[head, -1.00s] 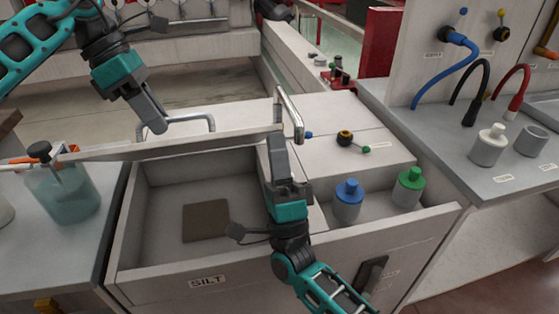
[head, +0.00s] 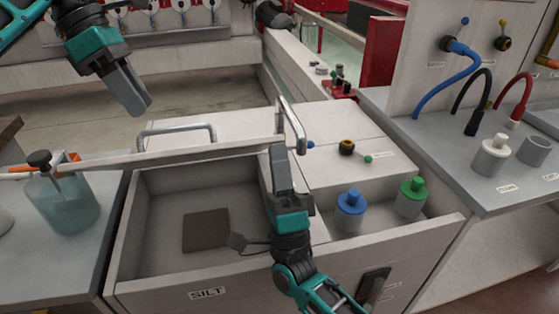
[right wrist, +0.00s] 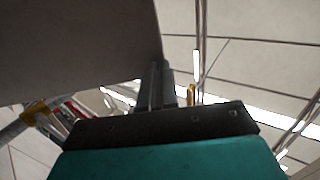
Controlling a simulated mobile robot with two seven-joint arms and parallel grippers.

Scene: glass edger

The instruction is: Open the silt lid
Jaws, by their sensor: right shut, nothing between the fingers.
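The bin with the SILT label (head: 207,293) stands open at the front, with a brown block (head: 206,230) on its floor. The silt lid (head: 200,153) shows as a thin pale panel, nearly edge-on, raised over the back of the bin. A metal handle (head: 291,125) stands at its right end. My right gripper (head: 277,148) is shut and empty, its tips at the lid's right end. In the right wrist view, the closed fingers (right wrist: 158,68) reach the edge of a large grey panel; contact is unclear. My left gripper (head: 141,107) looks shut and empty, above and behind the lid.
Another metal handle (head: 178,131) lies behind the lid. Blue-capped (head: 349,206) and green-capped (head: 410,200) bottles stand in the right compartment. A jar of teal liquid (head: 65,200) stands at the left, close to the lid's left end. A hose counter (head: 480,150) is at the right.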

